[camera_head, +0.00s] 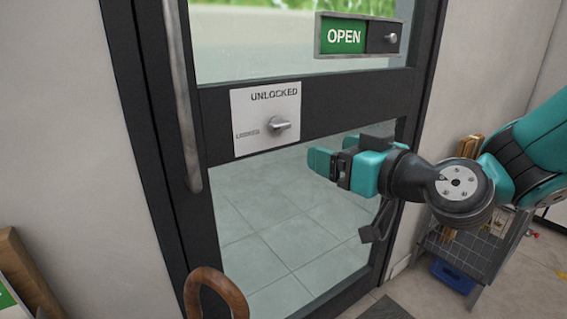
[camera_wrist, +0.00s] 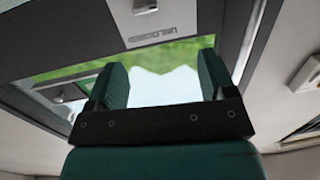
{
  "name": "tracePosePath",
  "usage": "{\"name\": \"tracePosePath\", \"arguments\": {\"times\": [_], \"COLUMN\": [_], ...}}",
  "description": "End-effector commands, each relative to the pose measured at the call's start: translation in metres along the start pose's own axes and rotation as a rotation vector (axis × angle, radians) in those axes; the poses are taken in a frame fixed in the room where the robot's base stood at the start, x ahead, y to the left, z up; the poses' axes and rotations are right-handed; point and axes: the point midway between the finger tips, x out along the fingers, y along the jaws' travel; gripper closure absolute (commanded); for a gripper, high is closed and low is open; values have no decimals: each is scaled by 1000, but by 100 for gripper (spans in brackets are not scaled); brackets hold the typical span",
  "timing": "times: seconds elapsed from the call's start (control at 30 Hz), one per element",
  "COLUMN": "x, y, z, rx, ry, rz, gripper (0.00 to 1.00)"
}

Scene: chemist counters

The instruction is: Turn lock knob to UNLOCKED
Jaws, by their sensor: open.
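The lock plate (camera_head: 240,105) is a pale square on the door's dark middle rail, with UNLOCKED along its top and a smaller LOCKED label at its left. The silver lock knob (camera_head: 279,124) sticks out near its middle. Its bar looks about level, in line with the LOCKED side. My gripper (camera_head: 323,160) is to the right of and below the knob, apart from it, open and empty. In the wrist view the two green fingers (camera_wrist: 161,80) stand apart, with the knob (camera_wrist: 144,6) and lock plate (camera_wrist: 175,25) at the top edge, beyond the fingertips.
A green OPEN sign (camera_head: 344,36) with its own small knob is above right on the door. A long vertical door handle (camera_head: 181,95) runs at the left. A brown curved handle (camera_head: 216,283) is at the bottom. A shelf rack (camera_head: 470,258) stands at the right.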

Motion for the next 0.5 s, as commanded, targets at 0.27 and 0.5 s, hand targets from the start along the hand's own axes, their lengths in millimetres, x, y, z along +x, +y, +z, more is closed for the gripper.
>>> {"name": "tracePosePath", "arguments": {"times": [0.27, 0.5], "x": [9, 42], "y": [17, 19], "z": [6, -1], "rx": [-14, -13], "ry": [62, 58], "rz": [76, 73], "gripper": [23, 23]}}
